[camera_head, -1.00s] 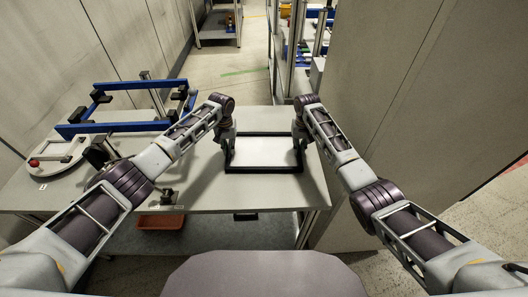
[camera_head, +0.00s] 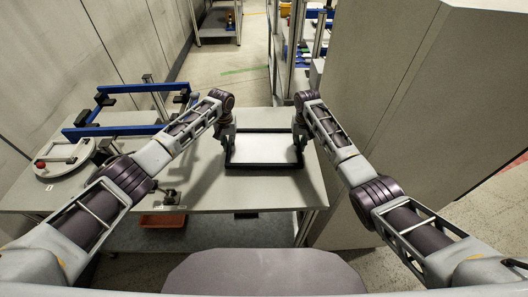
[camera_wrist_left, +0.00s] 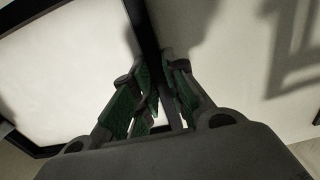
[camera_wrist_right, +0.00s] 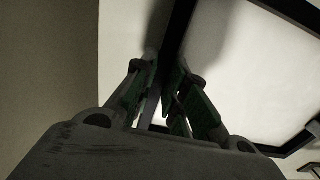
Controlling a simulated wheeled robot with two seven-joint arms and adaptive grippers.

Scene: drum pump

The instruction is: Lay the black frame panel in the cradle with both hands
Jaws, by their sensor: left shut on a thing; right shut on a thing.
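The black frame panel (camera_head: 263,167) has a dark rim around a pale sheet. It is level, over the right half of the table. My left gripper (camera_head: 228,143) is shut on its left rim, and my right gripper (camera_head: 300,139) on its right rim. In the left wrist view the dark rim passes between the fingers (camera_wrist_left: 160,95); the right wrist view shows the same at the other fingers (camera_wrist_right: 168,95). I cannot tell how far the panel is off the table. A blue frame with black blocks, seemingly the cradle (camera_head: 115,131), stands at the table's back left.
The grey table (camera_head: 230,195) is bare around the panel. A pale round fixture with a red knob (camera_head: 64,158) stands left. A small dark clamp (camera_head: 168,198) is at the front edge. A tall grey wall (camera_head: 400,90) rises on the right. A red bin (camera_head: 162,220) is below.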

